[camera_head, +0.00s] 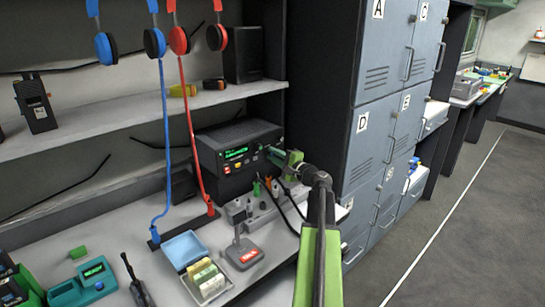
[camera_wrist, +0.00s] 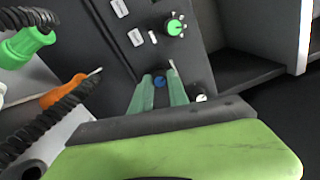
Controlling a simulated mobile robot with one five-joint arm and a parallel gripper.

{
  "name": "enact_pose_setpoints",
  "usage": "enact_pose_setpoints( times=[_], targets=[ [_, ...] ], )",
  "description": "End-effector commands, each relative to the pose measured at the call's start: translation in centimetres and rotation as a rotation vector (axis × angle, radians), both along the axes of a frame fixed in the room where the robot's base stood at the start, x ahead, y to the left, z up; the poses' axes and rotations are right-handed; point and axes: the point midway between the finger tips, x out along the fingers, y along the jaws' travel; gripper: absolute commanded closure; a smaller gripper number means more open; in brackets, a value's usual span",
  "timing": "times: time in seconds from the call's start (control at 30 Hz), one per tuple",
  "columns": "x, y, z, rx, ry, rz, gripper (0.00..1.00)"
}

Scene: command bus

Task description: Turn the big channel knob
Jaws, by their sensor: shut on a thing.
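The black radio unit (camera_head: 232,142) with a green display stands on the desk below the shelf. In the wrist view its dark front panel carries a larger green knob (camera_wrist: 175,27) with white marks around it, a blue knob (camera_wrist: 159,81) and a small white knob (camera_wrist: 201,98). My gripper (camera_wrist: 160,77) is shut on the blue knob, with one green finger on each side of it. The green knob is clear of the fingers. In the head view my gripper (camera_head: 272,152) reaches the radio's right end and hides the knobs there.
A grey box with cable plugs (camera_head: 250,207) stands in front of the radio, and black cables hang near my arm. Grey lockers (camera_head: 385,120) stand close on the right. A desk microphone (camera_head: 243,250) and a blue-lidded box (camera_head: 185,249) are in front.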

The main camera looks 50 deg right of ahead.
Motion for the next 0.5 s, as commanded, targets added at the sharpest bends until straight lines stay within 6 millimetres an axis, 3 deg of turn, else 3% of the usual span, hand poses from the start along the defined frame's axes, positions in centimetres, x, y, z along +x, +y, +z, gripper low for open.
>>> enact_pose_setpoints(
  times=[0.5],
  targets=[
    [0.14, -0.01, 0.18, 0.491, -0.041, -0.001, 1.0]
  ],
)
